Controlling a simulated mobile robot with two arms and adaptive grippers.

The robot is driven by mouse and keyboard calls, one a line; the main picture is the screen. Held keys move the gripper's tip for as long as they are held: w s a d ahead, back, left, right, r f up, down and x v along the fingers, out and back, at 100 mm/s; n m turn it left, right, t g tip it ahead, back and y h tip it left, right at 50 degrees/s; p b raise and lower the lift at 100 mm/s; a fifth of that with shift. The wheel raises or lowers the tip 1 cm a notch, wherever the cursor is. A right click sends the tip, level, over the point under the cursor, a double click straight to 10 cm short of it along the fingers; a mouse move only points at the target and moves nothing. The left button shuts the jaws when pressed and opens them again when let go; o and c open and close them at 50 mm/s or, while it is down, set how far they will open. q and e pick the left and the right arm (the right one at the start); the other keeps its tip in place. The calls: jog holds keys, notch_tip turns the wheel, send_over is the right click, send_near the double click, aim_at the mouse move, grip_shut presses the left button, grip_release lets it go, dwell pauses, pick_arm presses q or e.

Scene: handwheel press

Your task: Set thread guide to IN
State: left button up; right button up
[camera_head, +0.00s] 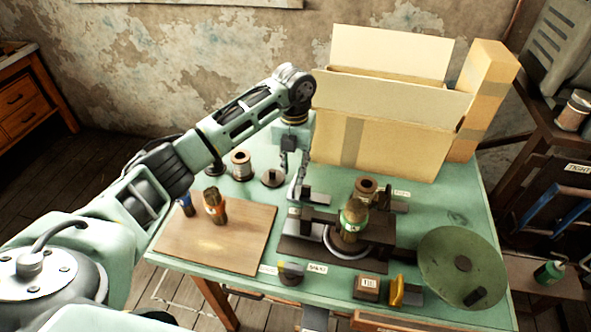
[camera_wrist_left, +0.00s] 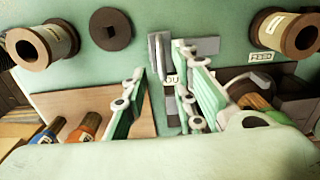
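A small grey metal plate (camera_head: 318,199), which looks like the thread guide, lies on the green table behind the press-like machine. In the left wrist view the grey plate (camera_wrist_left: 207,46) carries an upright grey lever (camera_wrist_left: 157,52). A white label (camera_wrist_left: 174,80) beside it is partly hidden, so I cannot read its setting. My left gripper (camera_head: 292,170) points down just above the plate. In the left wrist view its fingers (camera_wrist_left: 162,76) are apart, with the lever showing beyond the gap between them. I cannot tell whether they touch it. My right gripper is not in view.
Spools (camera_head: 241,166) are to the left, near a wooden board (camera_head: 213,250) with bottles. A cardboard box (camera_head: 375,140) stands behind. A round green disc (camera_head: 462,262) is at right.

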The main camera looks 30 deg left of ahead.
aim_at(295, 179)
pick_arm(q)
notch_tip(295, 179, down, 2)
jog(key=shift+f, duration=0.15)
jog(key=shift+w+f+p, duration=0.2)
jog(key=shift+f+p, duration=0.1)
jog(key=shift+f, duration=0.3)
jog(key=shift+c, duration=1.3)
jog(key=c, duration=0.4)
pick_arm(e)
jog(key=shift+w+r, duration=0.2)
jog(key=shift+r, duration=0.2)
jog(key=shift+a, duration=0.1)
